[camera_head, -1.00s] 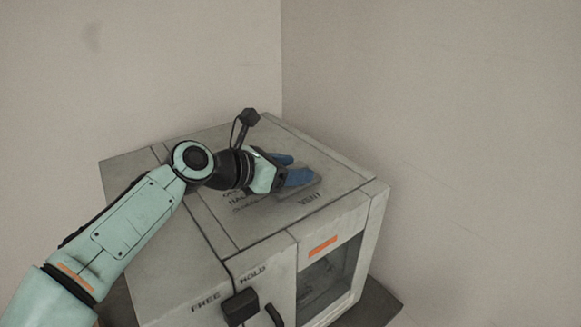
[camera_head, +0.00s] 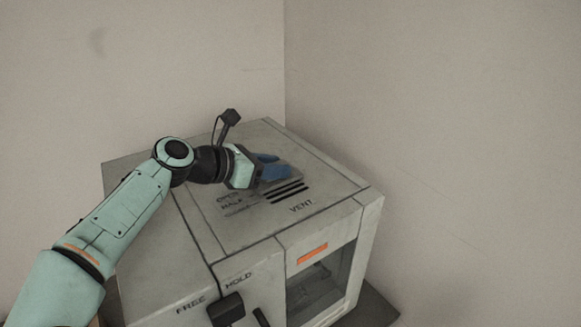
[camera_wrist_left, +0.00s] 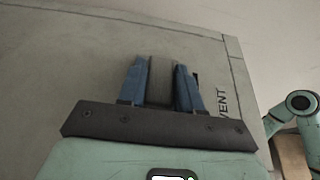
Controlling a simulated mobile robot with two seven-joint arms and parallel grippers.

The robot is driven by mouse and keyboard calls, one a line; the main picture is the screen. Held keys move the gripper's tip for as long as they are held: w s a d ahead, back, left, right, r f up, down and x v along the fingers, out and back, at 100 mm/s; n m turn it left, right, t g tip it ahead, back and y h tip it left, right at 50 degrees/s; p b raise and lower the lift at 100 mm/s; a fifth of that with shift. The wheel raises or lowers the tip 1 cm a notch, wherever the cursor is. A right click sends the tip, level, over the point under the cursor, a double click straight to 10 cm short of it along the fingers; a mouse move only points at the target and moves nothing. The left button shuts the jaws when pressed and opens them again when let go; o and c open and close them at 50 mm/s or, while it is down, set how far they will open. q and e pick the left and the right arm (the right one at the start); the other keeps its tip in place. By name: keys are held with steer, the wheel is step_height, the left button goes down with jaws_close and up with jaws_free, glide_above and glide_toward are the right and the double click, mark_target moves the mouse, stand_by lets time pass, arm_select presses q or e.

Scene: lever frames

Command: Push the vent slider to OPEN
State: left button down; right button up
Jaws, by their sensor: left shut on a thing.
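The vent slider (camera_wrist_left: 162,85) is a grey block between the blue fingers in the left wrist view. In the head view the fingers mostly hide it. My left gripper (camera_head: 280,166) is shut on it, at the top of the grey cabinet (camera_head: 150,230). Dark vent slots (camera_head: 286,191) show uncovered just in front of the fingers. The printed OPEN label (camera_head: 227,196) and HALF label (camera_head: 232,204) lie left of the slots, with a third, unreadable one below. The gripper is level with or just behind OPEN. My right gripper is not in view.
The VENT label (camera_head: 301,207) is near the cabinet's front top edge. The cabinet front has a dark window (camera_head: 314,285) and a black knob (camera_head: 226,309) by FREE and HOLD labels. Bare walls stand behind and to the right.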

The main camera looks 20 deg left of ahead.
arm_select(q)
steer(key=shift+w+a, duration=0.45)
steer(key=shift+a, duration=0.2)
steer(key=shift+s+d+r, duration=0.1)
steer(key=c, duration=1.1)
jaws_free()
steer(key=shift+o, duration=1.3)
steer(key=shift+s, duration=0.1)
steer(key=v, duration=1.3)
steer(key=shift+a, duration=0.25)
